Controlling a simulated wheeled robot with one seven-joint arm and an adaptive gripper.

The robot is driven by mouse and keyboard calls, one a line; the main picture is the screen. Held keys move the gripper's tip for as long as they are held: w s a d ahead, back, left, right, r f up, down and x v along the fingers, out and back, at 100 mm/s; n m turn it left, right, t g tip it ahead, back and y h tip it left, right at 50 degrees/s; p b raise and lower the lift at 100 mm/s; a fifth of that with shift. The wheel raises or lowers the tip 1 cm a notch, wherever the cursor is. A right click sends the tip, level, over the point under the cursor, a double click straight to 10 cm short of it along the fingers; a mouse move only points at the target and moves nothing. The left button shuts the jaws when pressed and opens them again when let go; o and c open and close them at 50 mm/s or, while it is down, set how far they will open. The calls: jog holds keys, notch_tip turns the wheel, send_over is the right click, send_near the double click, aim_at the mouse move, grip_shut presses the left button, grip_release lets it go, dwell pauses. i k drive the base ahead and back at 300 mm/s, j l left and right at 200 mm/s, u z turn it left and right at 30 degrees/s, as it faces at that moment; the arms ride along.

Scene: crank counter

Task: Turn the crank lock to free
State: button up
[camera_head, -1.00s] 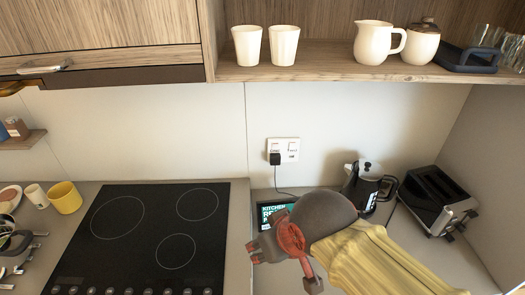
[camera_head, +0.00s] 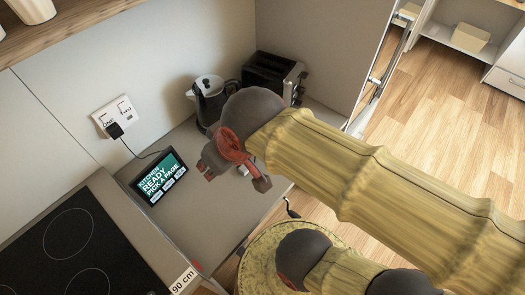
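My gripper (camera_head: 236,176) is at the end of my yellow-sleeved arm, over the counter by the kettle. Its two dark fingers stand apart on either side of a red palm, with nothing visibly held. A dark bent crank handle (camera_head: 291,208) shows below and right of my gripper, just beyond the counter's front edge, apart from it. A small red part (camera_head: 197,266) sits at the counter's front edge beside a "90 cm" label (camera_head: 184,281). I cannot tell whether it is the crank lock; no lock position can be read.
A tablet (camera_head: 159,178) leans on the counter (camera_head: 190,225), left of my gripper. A black kettle (camera_head: 209,104) and a toaster (camera_head: 270,73) stand at the back. A black hob (camera_head: 60,245) is at lower left. Wood floor (camera_head: 445,110) is open at right.

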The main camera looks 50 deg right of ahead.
aim_at(241, 252)
jog(key=z, duration=0.7)
jog(key=k+j+u, duration=0.15)
jog(key=k, duration=0.2)
jog(key=k+j+u, duration=0.15)
jog(key=k, duration=0.2)
